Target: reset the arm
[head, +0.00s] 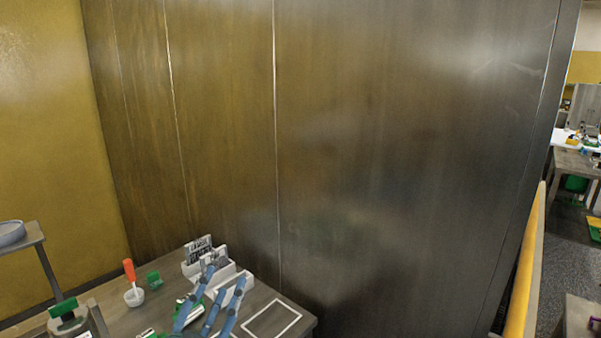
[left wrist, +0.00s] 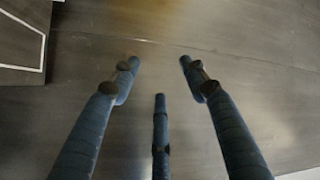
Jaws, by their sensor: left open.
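My left gripper (head: 222,283) has blue fingers and is low in the head view, in front of the grey table (head: 305,320). In the left wrist view its fingers (left wrist: 160,72) are spread apart with nothing between them, so it is open and empty. The fingers point at a dark floor or panel surface there. My right gripper is in neither view.
On the table are a white holder (head: 222,268) with dark cards, an orange-handled tool (head: 130,272) in a white cup, a green block (head: 153,279) and a white outlined rectangle (head: 272,319). A tall metal panel (head: 400,150) stands behind. A yellow rail (head: 525,270) is at right.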

